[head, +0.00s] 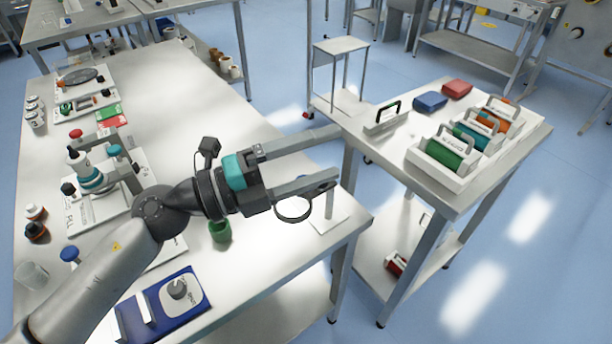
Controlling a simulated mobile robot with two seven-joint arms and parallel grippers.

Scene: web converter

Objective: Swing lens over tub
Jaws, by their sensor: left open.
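A round dark-rimmed lens (293,209) sits on a thin post above a pale square base (341,212) near the table's right edge. A small green tub (220,231) stands on the table to the left of the lens, apart from it. My left gripper (330,156) is open, its two long fingers pointing right. In the picture its lower finger passes just above the lens and hides part of the rim and post top; I cannot tell whether it touches. Nothing shows between the fingers. My right gripper is not in view.
A blue tray with a grey knob (166,306) lies at the table's front. A bottle stand (108,195) and small jars (36,222) are at the left. The middle back of the table is clear.

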